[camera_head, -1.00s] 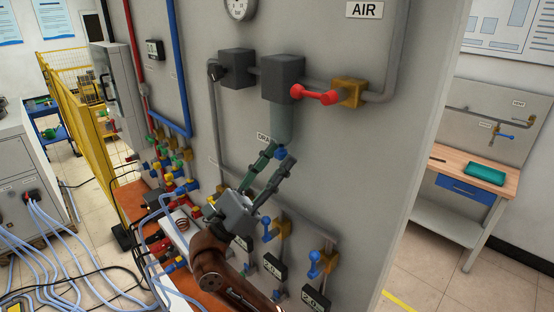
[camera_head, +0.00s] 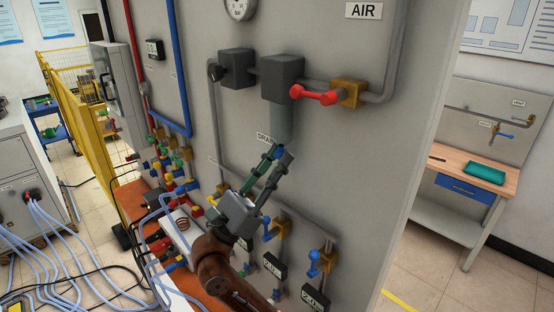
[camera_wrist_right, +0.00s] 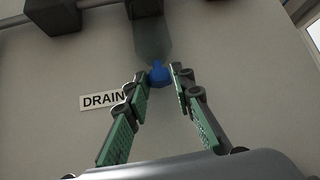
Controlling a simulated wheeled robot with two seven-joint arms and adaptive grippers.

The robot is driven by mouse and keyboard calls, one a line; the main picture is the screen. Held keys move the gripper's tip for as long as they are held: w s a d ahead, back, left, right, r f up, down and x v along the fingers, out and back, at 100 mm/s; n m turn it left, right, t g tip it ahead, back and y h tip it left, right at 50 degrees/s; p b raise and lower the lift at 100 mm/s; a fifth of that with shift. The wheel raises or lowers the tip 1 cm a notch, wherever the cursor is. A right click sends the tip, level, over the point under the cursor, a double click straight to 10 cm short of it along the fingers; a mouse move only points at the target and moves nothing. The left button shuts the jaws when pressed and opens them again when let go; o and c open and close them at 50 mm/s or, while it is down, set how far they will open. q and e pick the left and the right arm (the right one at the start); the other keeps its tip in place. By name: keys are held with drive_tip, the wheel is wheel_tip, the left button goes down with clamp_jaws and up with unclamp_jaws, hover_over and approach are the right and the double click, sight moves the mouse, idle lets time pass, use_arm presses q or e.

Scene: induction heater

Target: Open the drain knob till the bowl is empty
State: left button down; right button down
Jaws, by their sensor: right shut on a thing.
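The blue drain knob (camera_wrist_right: 159,74) sits at the bottom of the grey translucent bowl (camera_head: 281,122), beside the DRAIN label (camera_wrist_right: 102,100). The bowl hangs under a dark square housing (camera_head: 283,79) on the wall. My right gripper (camera_head: 279,153) reaches up from below, its fingertips on either side of the knob and shut on it. In the head view the fingers hide most of the knob. In the right wrist view the gripper (camera_wrist_right: 160,80) shows green-padded fingers flanking the knob. I cannot tell the liquid level in the bowl. My left gripper is not in view.
A red lever (camera_head: 314,95) on a brass valve is right of the housing. Blue-handled valves (camera_head: 315,262) stand on the lower wall. Hoses and several small valves crowd the orange bench at left. A gauge (camera_head: 240,8) is above.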

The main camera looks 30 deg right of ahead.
drive_tip(key=n+t+y+p, duration=0.1)
drive_tip(key=t, duration=0.2)
drive_tip(key=n+t+y+p, duration=0.1)
drive_tip(key=n+t, duration=0.1)
drive_tip(key=t, duration=0.1)
drive_tip(key=shift+s+r+t, duration=0.1)
drive_tip(key=shift+s+t, duration=0.05)
drive_tip(key=shift+t, duration=0.25)
drive_tip(key=n+t+y+p, duration=0.1)
drive_tip(key=t, duration=0.2)
drive_tip(key=n+t+y+p, duration=0.2)
drive_tip(key=t, duration=0.1)
drive_tip(key=shift+s+d+r+y, duration=0.1)
drive_tip(key=shift+s+y, duration=0.05)
drive_tip(key=shift+y, duration=0.15)
drive_tip(key=shift+n+t+y+p, duration=0.3)
drive_tip(key=shift+t+y+p, duration=0.15)
drive_tip(key=shift+t+y, duration=0.05)
drive_tip(key=c, duration=1.7)
unclamp_jaws()
drive_tip(key=shift+o, duration=0.2)
drive_tip(key=shift+f, duration=0.3)
